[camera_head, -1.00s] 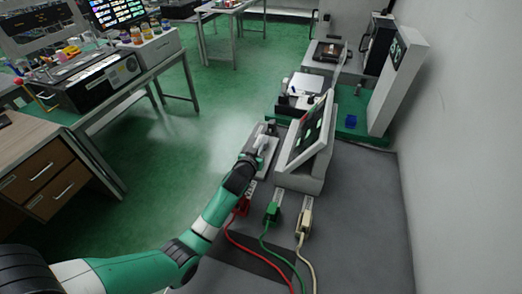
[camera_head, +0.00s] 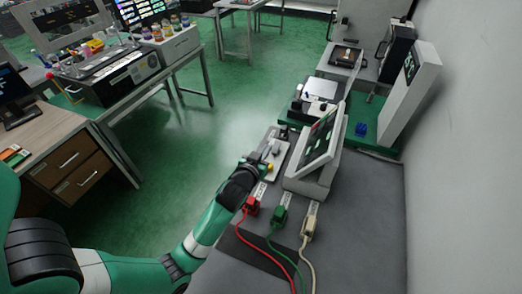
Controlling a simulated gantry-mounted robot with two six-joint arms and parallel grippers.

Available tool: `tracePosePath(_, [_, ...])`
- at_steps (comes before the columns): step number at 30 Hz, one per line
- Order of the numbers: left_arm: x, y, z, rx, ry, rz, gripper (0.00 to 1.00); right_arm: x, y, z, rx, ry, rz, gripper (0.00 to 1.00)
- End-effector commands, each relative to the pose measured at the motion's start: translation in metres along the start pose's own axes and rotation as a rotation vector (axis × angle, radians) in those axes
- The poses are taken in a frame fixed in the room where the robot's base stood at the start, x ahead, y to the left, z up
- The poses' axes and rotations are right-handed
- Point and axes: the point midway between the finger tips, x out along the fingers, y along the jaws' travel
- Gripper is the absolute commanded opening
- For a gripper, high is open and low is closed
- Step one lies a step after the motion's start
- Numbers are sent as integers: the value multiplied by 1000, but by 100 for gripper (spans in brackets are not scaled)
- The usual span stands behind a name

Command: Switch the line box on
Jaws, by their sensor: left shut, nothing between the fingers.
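A flat light-grey box (camera_head: 278,146), which looks like the line box, lies on the grey bench left of the tilted screen unit. Small dark parts show at its far end, and a small yellow part (camera_head: 270,168) shows at its near end. My left gripper (camera_head: 262,164) is over the near end of this box, shut and empty. Its wrist hides part of the box, so I cannot tell whether it touches the box or how a lever there stands. My right gripper is not in view.
A tilted screen unit (camera_head: 318,150) stands close right of the gripper. Red (camera_head: 251,205), green (camera_head: 280,214) and cream (camera_head: 308,228) plugs with cables lie nearer on the bench. A tall white panel (camera_head: 405,95) stands at back right. Bare bench (camera_head: 365,220) lies at right.

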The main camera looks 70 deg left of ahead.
Motion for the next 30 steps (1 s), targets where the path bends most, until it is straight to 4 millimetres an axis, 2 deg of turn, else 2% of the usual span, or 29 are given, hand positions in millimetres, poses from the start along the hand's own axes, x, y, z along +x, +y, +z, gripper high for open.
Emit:
tracePosePath(1, [-13, 2, -4, 1, -1, 3, 0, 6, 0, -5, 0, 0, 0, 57])
tracePosePath(3, [-27, 2, -5, 2, -1, 2, 0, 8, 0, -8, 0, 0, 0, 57])
tracePosePath(9, [-50, 4, -7, 1, -1, 1, 0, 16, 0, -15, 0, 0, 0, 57])
tracePosePath(30, [-53, 8, -6, 2, 1, 9, 0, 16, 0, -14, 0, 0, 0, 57])
